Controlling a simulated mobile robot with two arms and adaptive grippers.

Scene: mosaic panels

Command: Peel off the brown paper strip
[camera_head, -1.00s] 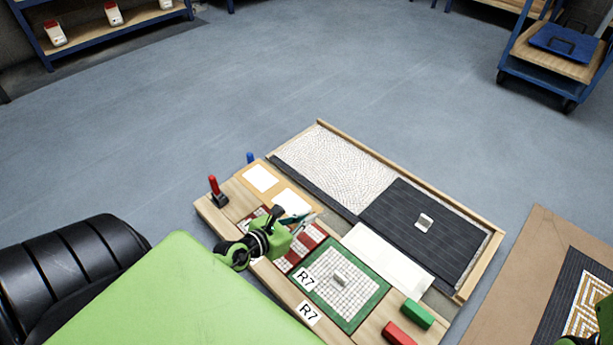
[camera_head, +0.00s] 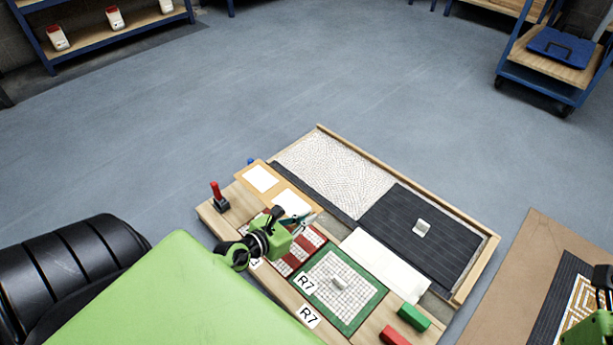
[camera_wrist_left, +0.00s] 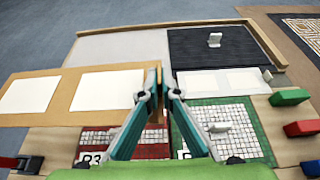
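The brown paper strip (camera_head: 268,185) carries two white rectangles. In the head view it lies over the left end of the wooden board, with its near end at my left gripper (camera_head: 308,220). In the left wrist view the strip (camera_wrist_left: 66,92) runs in from the left edge, and its right end stands up between the fingertips of my left gripper (camera_wrist_left: 158,92). The fingers are closed onto that end. My right gripper (camera_head: 602,280) shows only partly at the right edge; its finger opening cannot be judged.
The wooden board holds a green-bordered mosaic panel (camera_head: 362,312), a red-striped panel (camera_head: 308,240), a white strip (camera_head: 385,262), a dark panel (camera_head: 440,240) and a pale panel (camera_head: 335,175). Green (camera_head: 414,317) and red (camera_head: 394,336) blocks and a red-handled tool (camera_head: 216,192) lie nearby.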

